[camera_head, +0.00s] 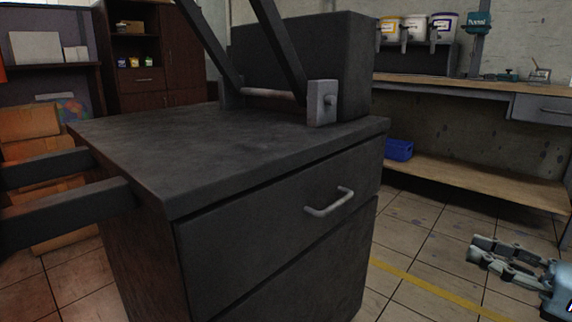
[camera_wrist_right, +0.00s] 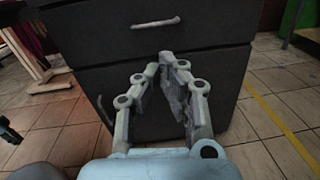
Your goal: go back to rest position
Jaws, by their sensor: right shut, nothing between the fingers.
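My right gripper (camera_head: 492,252) is at the lower right of the head view, in front of and to the right of the dark cabinet (camera_head: 262,240), over the tiled floor. In the right wrist view, the right gripper (camera_wrist_right: 172,62) has its fingertips drawn together, with nothing between them. Behind it is the drawer front (camera_wrist_right: 112,70) of the cabinet, with a metal handle (camera_wrist_right: 156,23) above the fingertips. The fingers appear apart from the handle. My left gripper does not show in either view.
The dark cabinet carries a press-like frame (camera_head: 322,103) on top. Its drawer handle (camera_head: 330,202) sticks out. Cardboard boxes (camera_head: 30,122) are stacked at left. A wooden workbench (camera_head: 460,90) with paint buckets (camera_head: 416,27) above it and a blue bin (camera_head: 399,150) below stands behind. Floor at right is clear.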

